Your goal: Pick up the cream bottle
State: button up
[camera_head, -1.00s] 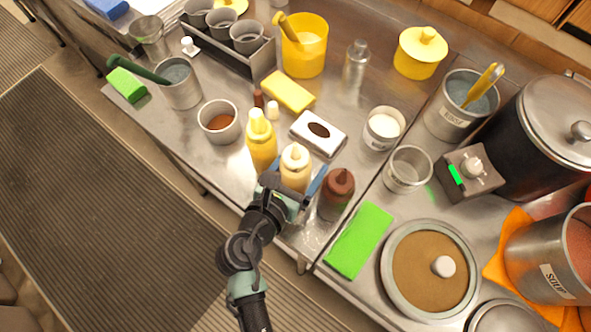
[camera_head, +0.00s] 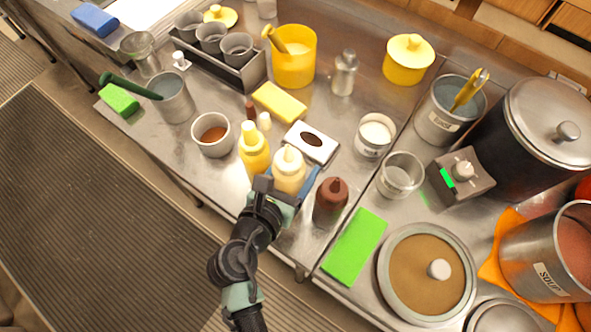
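The cream bottle (camera_head: 289,172) is pale with a pointed nozzle and stands upright near the front edge of the steel counter. My gripper (camera_head: 285,187) reaches it from the front, with the fingers on either side of its body. A blue finger (camera_head: 308,184) shows close against its right side; the left finger is mostly hidden. The gripper appears shut on the bottle. The bottle's base is hidden behind the gripper, so its clearance from the counter cannot be seen.
A yellow bottle (camera_head: 254,152) stands close on the left and a brown bottle (camera_head: 330,204) close on the right. Behind are a white box (camera_head: 310,143) with a dark oval and a yellow sponge (camera_head: 279,102). A green pad (camera_head: 354,248) lies to the right.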

notch_tip(320, 180, up, 15)
jog(key=shift+r+p, duration=0.15)
jog(key=shift+p, duration=1.1)
jog(key=o, duration=0.3)
jog(key=shift+c, duration=0.9)
